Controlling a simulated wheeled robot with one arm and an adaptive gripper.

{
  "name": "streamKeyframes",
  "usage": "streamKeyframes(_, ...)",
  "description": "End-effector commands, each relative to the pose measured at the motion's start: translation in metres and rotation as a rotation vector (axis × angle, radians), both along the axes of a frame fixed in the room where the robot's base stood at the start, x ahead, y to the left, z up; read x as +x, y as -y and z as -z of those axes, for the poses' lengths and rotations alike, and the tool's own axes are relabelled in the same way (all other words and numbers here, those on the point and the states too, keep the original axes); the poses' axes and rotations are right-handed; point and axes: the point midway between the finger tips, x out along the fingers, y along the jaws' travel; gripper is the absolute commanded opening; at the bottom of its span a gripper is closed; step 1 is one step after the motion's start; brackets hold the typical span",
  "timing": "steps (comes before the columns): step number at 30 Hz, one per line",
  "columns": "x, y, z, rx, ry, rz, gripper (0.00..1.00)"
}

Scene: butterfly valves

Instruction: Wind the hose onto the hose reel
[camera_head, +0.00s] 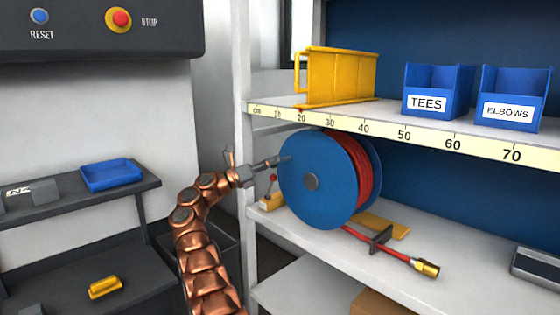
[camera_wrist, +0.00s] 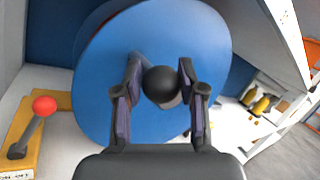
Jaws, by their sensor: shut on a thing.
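The hose reel (camera_head: 312,205) is a blue disc standing upright on the middle shelf, on a yellow base. Red hose (camera_head: 366,175) is wound behind its front disc. The hose's free end (camera_head: 395,255) runs out low to the right through a dark guide (camera_head: 381,239) and ends in a brass nozzle (camera_head: 427,268) on the shelf. My gripper (camera_head: 272,161) is at the disc's upper left edge. In the wrist view my gripper (camera_wrist: 160,90) is shut on a black crank knob (camera_wrist: 160,82) in front of the blue disc. The fingers hide part of the crank.
A lever with a red knob (camera_head: 273,179) stands left of the reel; it also shows in the wrist view (camera_wrist: 44,104). The upper shelf (camera_head: 390,118) holds a yellow rack (camera_head: 340,77) and blue bins (camera_head: 438,90). A shelf post (camera_head: 247,200) stands close to my arm.

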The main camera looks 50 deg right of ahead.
Motion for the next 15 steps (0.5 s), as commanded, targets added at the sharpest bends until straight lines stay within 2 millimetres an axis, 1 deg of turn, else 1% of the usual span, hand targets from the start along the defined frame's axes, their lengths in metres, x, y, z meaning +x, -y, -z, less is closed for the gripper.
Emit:
streamKeyframes(1,-0.004,0.0022,0.0007,0.002,0.004,0.01,0.0)
streamKeyframes(11,-0.004,0.002,0.0021,0.003,0.005,0.012,0.0)
streamKeyframes(12,-0.0041,0.002,0.0022,0.003,0.005,0.012,0.42)
streamKeyframes(15,-0.0033,0.0015,0.002,0.003,0.006,0.01,0.52)
